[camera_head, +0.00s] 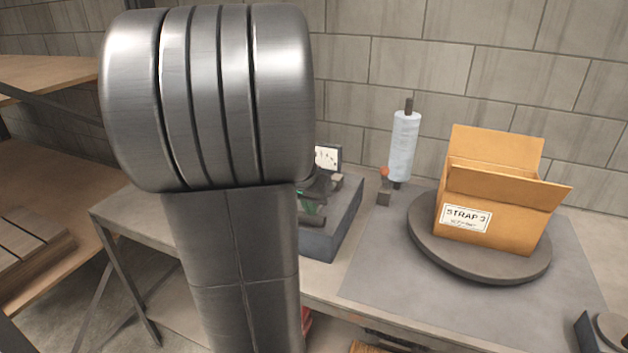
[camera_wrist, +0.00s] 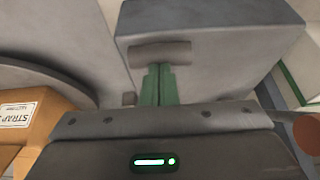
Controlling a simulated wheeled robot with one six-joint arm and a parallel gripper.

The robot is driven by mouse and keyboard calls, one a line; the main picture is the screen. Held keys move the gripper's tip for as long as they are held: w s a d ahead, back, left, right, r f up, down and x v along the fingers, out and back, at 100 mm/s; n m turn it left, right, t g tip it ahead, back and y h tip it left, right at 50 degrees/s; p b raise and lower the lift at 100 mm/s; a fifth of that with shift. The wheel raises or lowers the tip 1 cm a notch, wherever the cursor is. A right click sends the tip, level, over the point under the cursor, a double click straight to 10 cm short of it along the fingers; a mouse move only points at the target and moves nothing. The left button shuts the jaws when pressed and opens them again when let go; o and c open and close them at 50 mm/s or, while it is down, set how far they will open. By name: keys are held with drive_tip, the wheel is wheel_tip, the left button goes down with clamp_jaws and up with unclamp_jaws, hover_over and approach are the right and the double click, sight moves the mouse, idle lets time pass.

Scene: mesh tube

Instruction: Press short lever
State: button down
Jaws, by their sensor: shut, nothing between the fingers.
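The grey box-shaped unit (camera_head: 333,236) stands on the bench behind my arm in the head view. Its grey face (camera_wrist: 218,67) fills the top of the wrist view. A short dark grey bar (camera_wrist: 142,56), probably the short lever, sticks out across that face. My gripper (camera_wrist: 159,72) shows as two green fingers, shut together and empty. In the wrist view their tips overlap the bar's lower edge; I cannot tell whether they touch it. In the head view my arm hides part of the unit, and only a little green shows beside it.
A cardboard box (camera_head: 490,205) sits on a round turntable (camera_head: 440,254) at right. A blue-white roll (camera_head: 403,146) and a small block with a red ball (camera_head: 384,172) stand between it and the unit. A gauge (camera_head: 327,157) stands behind the unit. Wooden shelves (camera_head: 45,190) are at left.

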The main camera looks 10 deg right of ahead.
drive_tip(key=r+p, duration=0.3)
drive_tip(key=r, duration=0.1)
drive_tip(key=shift+w+d, duration=0.3)
drive_tip(key=shift+w, duration=0.1)
drive_tip(key=v, duration=0.9)
drive_tip(key=shift+s+a+r, duration=0.2)
drive_tip(key=shift+s+a, duration=0.05)
drive_tip(key=shift+s, duration=0.1)
drive_tip(key=w+d+f+g+y+p, duration=0.2)
drive_tip(key=w+d+g+p, duration=0.25)
drive_tip(key=w+p, duration=0.55)
wheel_tip(320, 180, up, 8)
drive_tip(key=s+d+p, duration=0.1)
drive_tip(key=shift+d+r+t, duration=0.15)
drive_tip(key=shift+d+t, duration=0.05)
drive_tip(key=shift+t, duration=0.25)
drive_tip(key=shift+s, duration=0.15)
